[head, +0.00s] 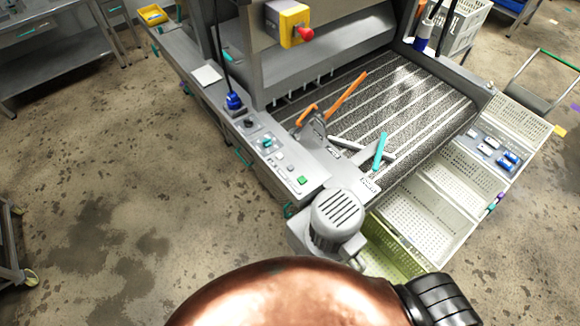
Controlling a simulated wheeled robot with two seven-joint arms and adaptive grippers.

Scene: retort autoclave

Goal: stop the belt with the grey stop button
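The belt (400,105) is a dark mesh with pale stripes, coming out of the grey machine. A grey control panel (262,150) runs along its left side. The panel carries a green button (302,180) near its front end and small pale grey buttons (290,167) just behind it. Further back are a teal control (267,142) and dark round knobs (249,123). The labels are too small to read, so I cannot tell which grey button is the stop. Neither of my grippers shows.
A yellow box with a red knob (305,35) is on the machine front. A grey motor (337,218) stands at the panel's front end. Orange and teal bars lie over the belt. Pale crates (430,215) line the belt's front edge. The floor left of the panel is clear.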

